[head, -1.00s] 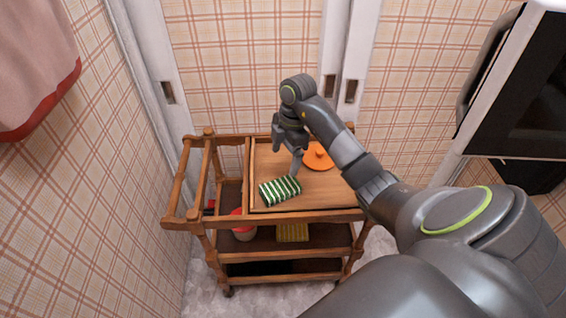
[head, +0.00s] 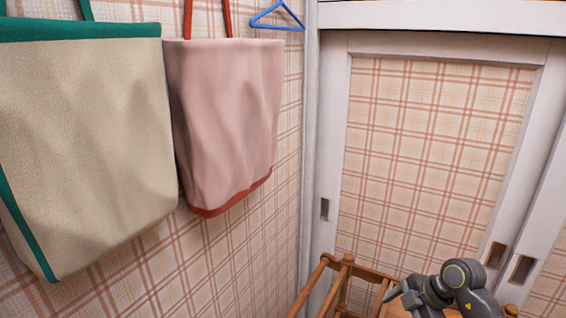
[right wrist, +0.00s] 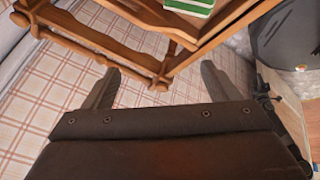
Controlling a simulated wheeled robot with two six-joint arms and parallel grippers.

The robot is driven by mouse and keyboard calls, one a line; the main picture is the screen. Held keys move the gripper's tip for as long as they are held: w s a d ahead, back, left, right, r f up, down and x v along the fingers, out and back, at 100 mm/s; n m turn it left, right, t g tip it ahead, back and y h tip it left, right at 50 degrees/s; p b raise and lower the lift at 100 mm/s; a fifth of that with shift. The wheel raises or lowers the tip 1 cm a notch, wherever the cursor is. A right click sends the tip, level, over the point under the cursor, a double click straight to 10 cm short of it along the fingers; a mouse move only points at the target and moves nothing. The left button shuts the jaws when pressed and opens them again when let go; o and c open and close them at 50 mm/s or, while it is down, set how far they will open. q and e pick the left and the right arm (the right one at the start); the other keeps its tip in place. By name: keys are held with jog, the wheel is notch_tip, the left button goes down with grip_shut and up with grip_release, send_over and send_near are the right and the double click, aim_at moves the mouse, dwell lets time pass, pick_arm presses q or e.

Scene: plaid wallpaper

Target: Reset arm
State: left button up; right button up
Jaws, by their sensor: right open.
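My right gripper (head: 394,294) shows at the bottom right of the head view, in front of the wooden cart (head: 348,266). In the right wrist view its two fingers (right wrist: 158,84) are wide apart with nothing between them. The cart (right wrist: 190,32) lies beyond the fingertips there. Part of a green-and-white item (right wrist: 190,6) shows on it at the top edge. Most of the cart is below the head view. My left gripper is in neither view.
A beige bag with green trim (head: 85,145) and a pink bag with red trim (head: 225,120) hang on the left wall. A blue hanger (head: 277,18) is beside them. Sliding plaid door panels (head: 430,150) stand behind the cart.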

jog(key=a+r+n+t+y, duration=0.2)
jog(key=a+r+t+y, duration=0.6)
jog(key=a+r, duration=0.15)
jog(key=s+d+r+m+t+h, duration=0.35)
jog(key=d+r+m+t, duration=0.2)
jog(key=m+t, duration=0.3)
jog(key=s+d+f+m+g+h, duration=0.6)
jog(key=s+d+f+m+h, duration=0.55)
jog(key=m+h, duration=0.45)
jog(key=s+a+f+n+g+y, duration=0.1)
jog(key=s+a+f+g+y, duration=0.15)
jog(key=s+f+g, duration=0.45)
jog(key=s+a+f+n+g+y, duration=0.25)
jog(key=s+f, duration=0.25)
jog(key=s, duration=0.5)
notch_tip(320, 180, down, 20)
jog(key=d+g+p, duration=0.1)
jog(key=p, duration=0.3)
jog(key=s+a+f+g+p, duration=0.1)
jog(key=s+f+p, duration=0.3)
jog(key=s+f, duration=0.8)
jog(key=shift+s+m+g, duration=0.3)
jog(key=shift+s+m, duration=0.1)
jog(key=shift+s, duration=0.85)
